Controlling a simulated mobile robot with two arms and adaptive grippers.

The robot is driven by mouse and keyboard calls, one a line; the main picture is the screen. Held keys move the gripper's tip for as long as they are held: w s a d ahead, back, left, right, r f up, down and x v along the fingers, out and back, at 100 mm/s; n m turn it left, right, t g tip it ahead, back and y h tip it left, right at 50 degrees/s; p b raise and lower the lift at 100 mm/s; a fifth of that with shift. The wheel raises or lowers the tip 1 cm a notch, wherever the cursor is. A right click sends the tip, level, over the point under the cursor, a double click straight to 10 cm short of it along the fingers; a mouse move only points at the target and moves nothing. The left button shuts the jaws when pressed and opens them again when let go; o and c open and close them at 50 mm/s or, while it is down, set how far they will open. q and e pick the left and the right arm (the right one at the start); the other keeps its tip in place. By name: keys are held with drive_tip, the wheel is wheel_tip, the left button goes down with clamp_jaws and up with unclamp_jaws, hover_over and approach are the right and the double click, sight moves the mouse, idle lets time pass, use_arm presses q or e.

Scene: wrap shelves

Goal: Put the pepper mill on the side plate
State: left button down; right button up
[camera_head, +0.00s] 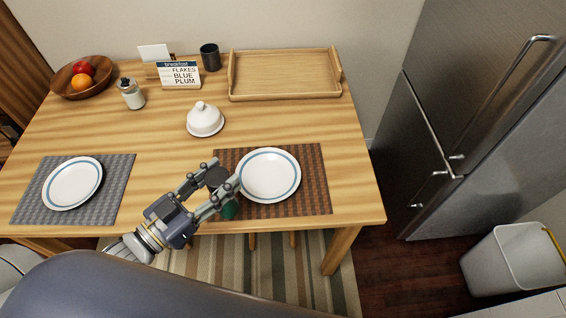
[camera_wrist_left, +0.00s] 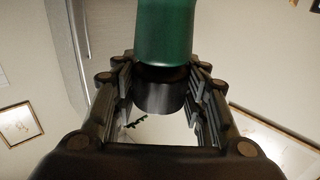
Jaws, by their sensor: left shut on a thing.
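My left gripper (camera_head: 223,174) is shut on the pepper mill (camera_head: 229,209), which has a dark part between the fingers and a green part. In the left wrist view the mill (camera_wrist_left: 165,35) shows its black part between the finger pads and its green part beyond them. The gripper is at the left edge of a white plate with a blue ring (camera_head: 269,175) on a brown woven mat (camera_head: 318,190). A similar plate (camera_head: 72,183) lies on a grey mat (camera_head: 121,176) at the left. I cannot tell by looks which is the side plate. Both plates are empty. My right gripper is not in view.
A white lidded dish (camera_head: 205,121) stands mid-table. Behind are a wooden tray (camera_head: 285,78), a dark cup (camera_head: 210,58), a menu sign (camera_head: 180,74), a shaker jar (camera_head: 131,95) and a fruit bowl (camera_head: 66,91). A fridge (camera_head: 470,110) stands at the right.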

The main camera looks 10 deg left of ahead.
use_arm(q)
drive_tip(key=w+d+f+p, duration=0.1)
drive_tip(key=w+d+f, duration=0.1)
drive_tip(key=w, duration=0.5)
drive_tip(key=w+d+f+p, duration=0.1)
drive_tip(key=w+d+f, duration=0.2)
drive_tip(key=w, duration=0.4)
drive_tip(key=shift+w+d, duration=0.2)
drive_tip(key=shift+d, duration=0.3)
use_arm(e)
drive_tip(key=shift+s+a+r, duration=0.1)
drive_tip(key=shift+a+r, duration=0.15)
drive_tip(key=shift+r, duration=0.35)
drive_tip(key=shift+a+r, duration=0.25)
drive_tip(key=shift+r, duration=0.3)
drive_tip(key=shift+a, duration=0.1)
use_arm(q)
drive_tip(key=c, duration=1)
unclamp_jaws()
drive_tip(key=shift+f, duration=0.15)
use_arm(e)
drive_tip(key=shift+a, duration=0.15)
use_arm(q)
drive_tip(key=shift+o, duration=0.2)
drive_tip(key=shift+s, duration=0.1)
